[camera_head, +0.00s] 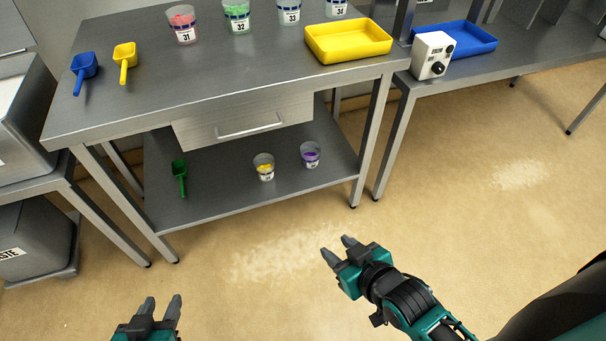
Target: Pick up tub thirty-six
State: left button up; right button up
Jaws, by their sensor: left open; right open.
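Two clear tubs with white labels stand on the lower shelf of the steel table: one with yellow contents (264,167) and one with purple contents (310,155). Their label numbers are too small to read, so I cannot tell which is tub thirty-six. Tubs labelled 31 (184,24), 32 (237,16), 33 (289,11) and 34 (336,8) stand on the tabletop. My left gripper (160,308) is open and empty at the bottom edge. My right gripper (337,250) is open and empty over the floor, in front of the table and apart from the tubs.
The tabletop (230,75) and closed drawer (245,123) overhang the lower shelf (215,187). A green scoop (180,177) lies there. Blue (84,69) and yellow scoops (125,58) and a yellow tray (348,42) are on top. Table legs frame the shelf; floor in front is clear.

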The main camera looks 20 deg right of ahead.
aim_at(309, 150)
jog(key=k+l, duration=0.15)
jog(key=l, duration=0.25)
jog(key=k+l, duration=0.15)
jog(key=l, duration=0.25)
jog(key=k+l, duration=0.15)
jog(key=l, duration=0.25)
